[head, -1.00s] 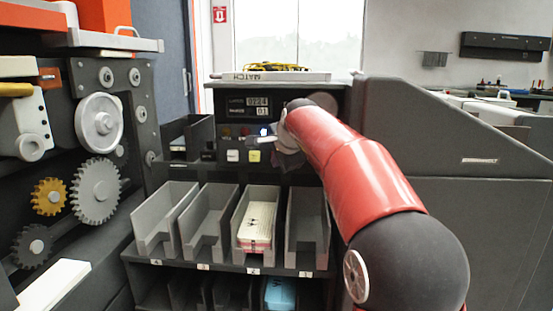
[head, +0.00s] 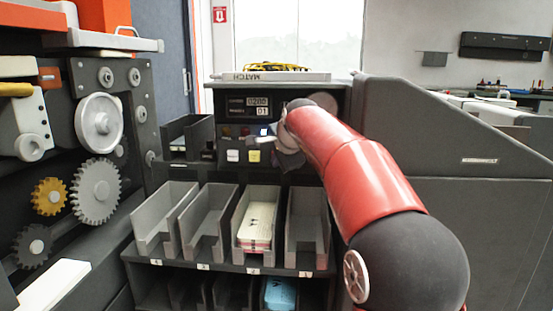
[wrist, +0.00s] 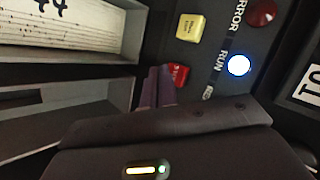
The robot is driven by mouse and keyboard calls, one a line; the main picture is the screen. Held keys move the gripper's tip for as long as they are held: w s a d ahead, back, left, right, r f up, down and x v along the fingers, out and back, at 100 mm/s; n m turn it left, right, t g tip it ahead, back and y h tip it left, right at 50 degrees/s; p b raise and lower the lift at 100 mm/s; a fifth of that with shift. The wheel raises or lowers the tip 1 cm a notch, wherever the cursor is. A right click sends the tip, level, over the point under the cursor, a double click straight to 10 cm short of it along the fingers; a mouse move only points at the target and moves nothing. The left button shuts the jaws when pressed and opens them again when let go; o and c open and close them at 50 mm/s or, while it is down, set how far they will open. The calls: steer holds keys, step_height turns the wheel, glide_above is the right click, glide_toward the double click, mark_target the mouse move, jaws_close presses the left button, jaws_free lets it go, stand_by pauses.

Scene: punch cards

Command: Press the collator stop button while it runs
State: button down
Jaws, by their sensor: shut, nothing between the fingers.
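The collator panel (head: 236,130) faces me, with a blue lit RUN lamp (head: 263,131) and a numeric display (head: 259,102). In the wrist view the lit RUN lamp (wrist: 238,65) is to the right of a small red button (wrist: 179,73), which looks like the stop button; its lettering is too small to read. My gripper (wrist: 161,75) is shut and empty, with its fingertips right beside the red button. I cannot tell whether they touch it. In the head view my gripper (head: 264,141) is at the panel, and the red button is hidden behind it.
A yellow button (wrist: 189,27) sits beside the red one, and a dark red ERROR lamp (wrist: 262,14) is above RUN. A white button (head: 232,156) is to the left. Below are grey bins, one holding a card stack (head: 257,222). Gears (head: 96,191) stand at left.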

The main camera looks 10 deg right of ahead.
steer(key=shift+w+d+p, duration=0.15)
steer(key=shift+w+p, duration=0.25)
steer(key=shift+p, duration=0.05)
steer(key=shift+w+d+p, duration=0.15)
steer(key=shift+w+p, duration=0.35)
stand_by(0.7)
steer(key=shift+s, duration=0.1)
steer(key=shift+s+a+b, duration=0.25)
steer(key=shift+s+b, duration=0.35)
steer(key=shift+s, duration=0.25)
steer(key=shift+s+a+b, duration=0.25)
steer(key=shift+s+b, duration=0.2)
steer(key=shift+s, duration=0.35)
steer(key=shift+s+a+b, duration=0.3)
steer(key=shift+s+b, duration=0.1)
steer(key=shift+s, duration=0.35)
steer(key=shift+s+a+b, duration=0.25)
steer(key=shift+s+b, duration=0.2)
steer(key=shift+s, duration=0.35)
